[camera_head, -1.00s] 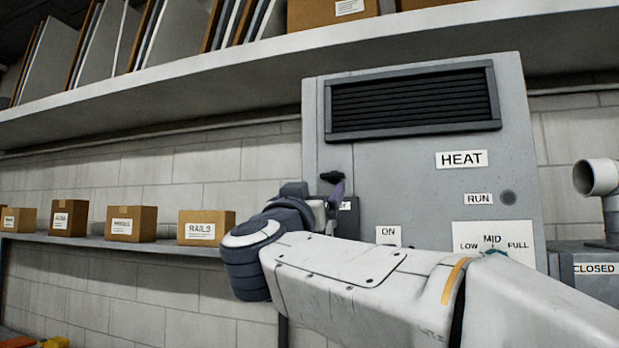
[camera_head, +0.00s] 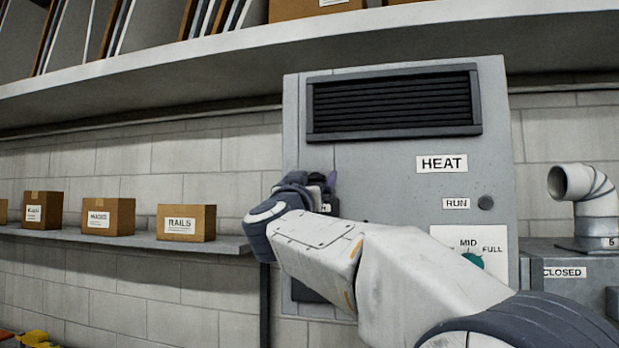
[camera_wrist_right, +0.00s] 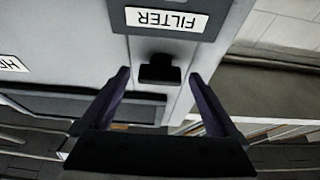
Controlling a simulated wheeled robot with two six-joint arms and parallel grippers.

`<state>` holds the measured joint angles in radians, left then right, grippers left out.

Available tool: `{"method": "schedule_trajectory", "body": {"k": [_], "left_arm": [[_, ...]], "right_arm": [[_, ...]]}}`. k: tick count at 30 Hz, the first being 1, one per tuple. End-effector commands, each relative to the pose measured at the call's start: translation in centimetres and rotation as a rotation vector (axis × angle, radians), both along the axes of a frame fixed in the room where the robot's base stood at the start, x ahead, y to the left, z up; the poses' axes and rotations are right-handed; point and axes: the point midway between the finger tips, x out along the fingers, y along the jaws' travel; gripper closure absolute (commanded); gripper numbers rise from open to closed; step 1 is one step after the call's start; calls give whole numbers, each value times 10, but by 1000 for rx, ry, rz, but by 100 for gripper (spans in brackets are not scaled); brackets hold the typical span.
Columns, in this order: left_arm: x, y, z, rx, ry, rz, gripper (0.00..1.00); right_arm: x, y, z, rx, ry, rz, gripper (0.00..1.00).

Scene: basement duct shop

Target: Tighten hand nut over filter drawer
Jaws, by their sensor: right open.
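The hand nut (camera_wrist_right: 160,70) is a small black knob on the grey cabinet, beside the FILTER label (camera_wrist_right: 167,20) in the right wrist view, which shows the cabinet upside down. My right gripper (camera_wrist_right: 159,75) is open, with its two dark purple fingers on either side of the nut and visible gaps between them. In the head view my right gripper (camera_head: 325,181) is at the cabinet's left side, below the grille, and largely covers the nut and the filter label. Whether the fingertips reach past the nut is unclear. My left gripper is not in view.
The grey cabinet (camera_head: 385,155) carries HEAT and RUN labels and a green knob (camera_head: 473,260) by MID and FULL. A shelf (camera_head: 130,240) with labelled boxes is at left; another shelf (camera_head: 200,68) runs overhead. A pipe elbow (camera_head: 585,190) stands at right.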

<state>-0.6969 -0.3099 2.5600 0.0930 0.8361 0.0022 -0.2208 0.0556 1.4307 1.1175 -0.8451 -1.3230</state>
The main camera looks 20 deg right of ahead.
Motion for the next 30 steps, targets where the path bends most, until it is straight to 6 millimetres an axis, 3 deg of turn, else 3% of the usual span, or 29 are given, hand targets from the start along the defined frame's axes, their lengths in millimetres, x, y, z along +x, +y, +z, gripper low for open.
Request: {"method": "schedule_trajectory", "body": {"k": [2, 6, 8, 9, 20, 30], "left_arm": [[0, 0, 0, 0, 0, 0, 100], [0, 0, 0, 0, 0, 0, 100], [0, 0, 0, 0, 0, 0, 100], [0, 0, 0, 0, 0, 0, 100], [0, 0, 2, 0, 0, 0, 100], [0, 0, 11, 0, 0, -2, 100]], "right_arm": [[0, 0, 0, 0, 0, 0, 9], [0, 0, 0, 0, 0, 0, 62], [0, 0, 0, 0, 0, 0, 85], [0, 1, 0, 0, 0, 1, 91], [0, 2, 1, 55, -39, 2, 91], [1, 3, 1, 271, -183, 2, 91]]}}
